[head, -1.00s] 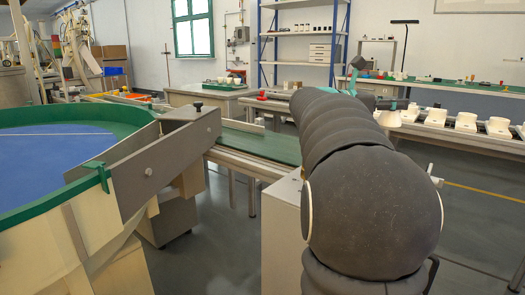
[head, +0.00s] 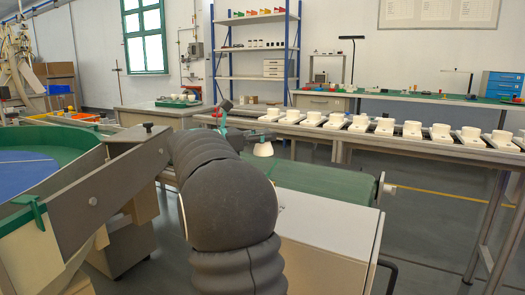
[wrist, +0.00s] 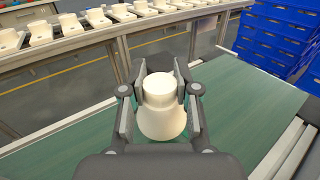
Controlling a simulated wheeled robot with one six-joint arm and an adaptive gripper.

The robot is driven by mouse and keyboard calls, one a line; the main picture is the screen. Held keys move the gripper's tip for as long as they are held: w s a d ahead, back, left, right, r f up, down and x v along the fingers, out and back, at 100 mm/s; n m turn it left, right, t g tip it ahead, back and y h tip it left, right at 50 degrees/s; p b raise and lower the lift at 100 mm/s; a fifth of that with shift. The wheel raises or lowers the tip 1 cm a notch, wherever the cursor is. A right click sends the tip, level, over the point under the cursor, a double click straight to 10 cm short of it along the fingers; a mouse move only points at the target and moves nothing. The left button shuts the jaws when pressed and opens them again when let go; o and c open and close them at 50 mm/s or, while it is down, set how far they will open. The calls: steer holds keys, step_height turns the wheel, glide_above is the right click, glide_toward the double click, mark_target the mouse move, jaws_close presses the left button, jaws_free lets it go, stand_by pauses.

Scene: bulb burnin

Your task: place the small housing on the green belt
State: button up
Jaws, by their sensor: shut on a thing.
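The small housing (wrist: 161,118) is a cream, bell-shaped piece with a narrower round neck. In the wrist view it sits between the fingers of my gripper (wrist: 161,90), which are shut on it. The green belt (wrist: 235,96) lies below and behind the housing in that view. In the head view the housing (head: 263,149) hangs at the end of my arm, just above the far part of the green belt (head: 330,185). My arm hides part of the belt in the head view. I cannot tell the exact gap between housing and belt.
A row of several white housings on bases (head: 385,127) stands on a line behind the belt. Blue crates (wrist: 275,35) are stacked beyond the belt in the wrist view. A round green-rimmed bowl (head: 75,138) with a grey metal chute (head: 100,185) is at the left.

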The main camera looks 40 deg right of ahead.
mark_target(263, 149)
steer(key=shift+w+a+f, duration=0.1)
steer(key=shift+w+f, duration=0.05)
steer(key=shift+w, duration=0.05)
steer(key=shift+f, duration=1.95)
steer(key=shift+f+b, duration=0.2)
steer(key=shift+b, duration=0.25)
steer(key=o, duration=0.9)
steer(key=shift+r, duration=0.1)
steer(key=shift+r+p, duration=0.2)
steer(key=shift+p, duration=0.15)
steer(key=v, duration=0.7)
steer(key=shift+a, duration=0.2)
